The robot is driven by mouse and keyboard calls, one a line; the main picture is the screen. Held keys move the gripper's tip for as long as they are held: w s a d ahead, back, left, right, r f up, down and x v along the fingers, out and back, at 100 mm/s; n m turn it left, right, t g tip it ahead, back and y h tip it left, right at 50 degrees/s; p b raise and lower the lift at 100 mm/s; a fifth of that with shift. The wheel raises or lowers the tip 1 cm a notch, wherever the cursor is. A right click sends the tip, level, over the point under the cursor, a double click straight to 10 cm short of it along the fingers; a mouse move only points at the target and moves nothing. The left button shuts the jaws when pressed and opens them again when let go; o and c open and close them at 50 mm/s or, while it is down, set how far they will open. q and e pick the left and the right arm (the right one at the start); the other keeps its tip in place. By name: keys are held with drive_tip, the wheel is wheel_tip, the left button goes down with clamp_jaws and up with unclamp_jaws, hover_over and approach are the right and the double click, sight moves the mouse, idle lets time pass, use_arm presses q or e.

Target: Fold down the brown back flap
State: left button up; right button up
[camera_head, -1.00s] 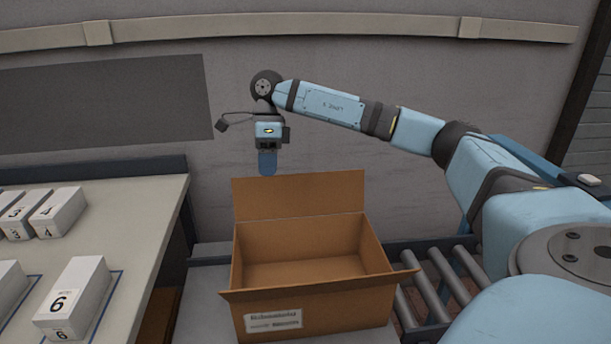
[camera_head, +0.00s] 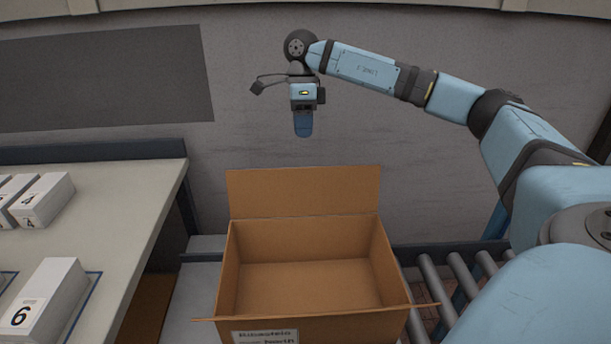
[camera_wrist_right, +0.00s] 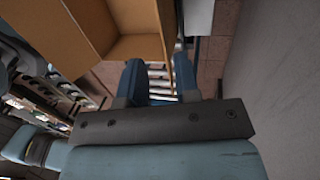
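The brown back flap (camera_head: 303,190) stands up, leaning slightly back, at the far edge of an open cardboard box (camera_head: 228,270). The box is open at the top, and its inside looks empty. My right gripper (camera_head: 303,134) points down above and beyond the flap's top edge, apart from it in the picture. In the right wrist view its two blue fingers (camera_wrist_right: 159,66) are spread with nothing between them. Brown cardboard of the box also shows there (camera_wrist_right: 140,47), left of and beyond the fingers. My left gripper is not in view.
A table (camera_head: 120,225) at the left holds white numbered boxes (camera_head: 45,295). A roller conveyor (camera_head: 460,275) runs at the right of the cardboard box. A grey wall (camera_head: 400,165) stands behind. The space above the box is clear.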

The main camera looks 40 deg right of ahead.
sight(304, 174)
drive_tip(key=b+x, duration=0.1)
drive_tip(key=x, duration=1.1)
drive_tip(key=shift+f, duration=0.25)
clamp_jaws()
